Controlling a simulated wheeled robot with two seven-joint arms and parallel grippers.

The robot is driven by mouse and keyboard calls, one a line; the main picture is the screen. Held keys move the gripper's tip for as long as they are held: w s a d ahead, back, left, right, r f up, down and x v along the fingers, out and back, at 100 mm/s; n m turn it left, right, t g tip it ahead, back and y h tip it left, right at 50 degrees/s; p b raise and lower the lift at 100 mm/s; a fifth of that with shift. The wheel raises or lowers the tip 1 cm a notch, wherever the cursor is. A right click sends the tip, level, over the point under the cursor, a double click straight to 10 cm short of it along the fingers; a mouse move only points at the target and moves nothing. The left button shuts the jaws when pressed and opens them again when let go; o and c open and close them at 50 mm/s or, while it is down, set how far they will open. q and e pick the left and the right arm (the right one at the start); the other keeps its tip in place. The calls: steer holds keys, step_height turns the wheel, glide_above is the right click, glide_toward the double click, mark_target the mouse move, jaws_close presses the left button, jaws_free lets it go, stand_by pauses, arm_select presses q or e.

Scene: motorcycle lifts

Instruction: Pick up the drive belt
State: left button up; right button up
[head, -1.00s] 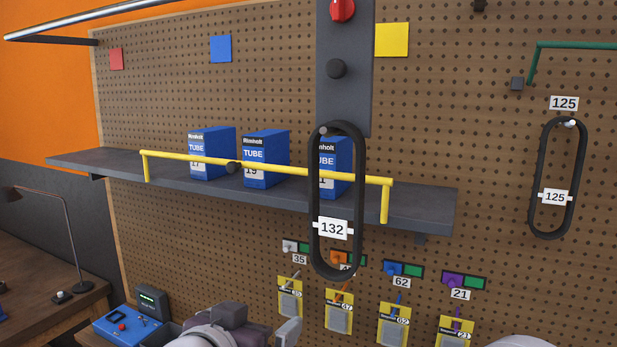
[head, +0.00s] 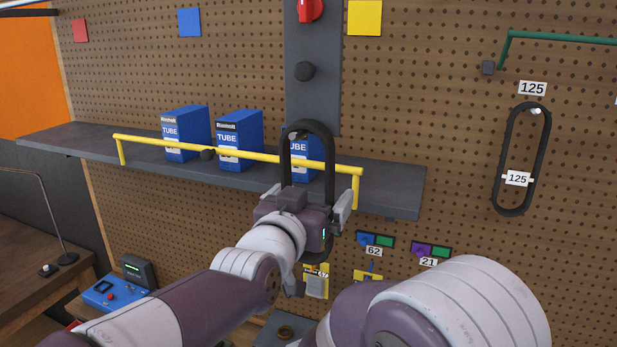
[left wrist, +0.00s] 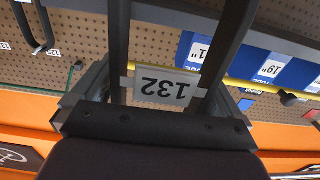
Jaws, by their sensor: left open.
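A black drive belt labelled 132 (head: 329,160) hangs as a long loop from a peg in front of the shelf. In the left wrist view, its white 132 tag (left wrist: 163,88) and two strands (left wrist: 228,55) show upside down between the jaws. My left gripper (head: 308,196) is open, one finger on each side of this belt, and hides its lower part in the head view. I cannot tell whether the fingers touch it. A second black belt labelled 125 (head: 502,165) hangs on the pegboard at the right. My right gripper is not in view.
A grey shelf (head: 395,190) with a yellow rail (head: 240,154) holds blue tube boxes (head: 238,140) close behind the belt. Tagged small parts (head: 374,250) hang below. A green bar (head: 560,38) sticks out at upper right. A workbench stands at lower left.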

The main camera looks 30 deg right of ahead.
arm_select(q)
steer(key=shift+w+d+f, duration=0.1)
steer(key=shift+f, duration=0.05)
steer(key=c, duration=1.1)
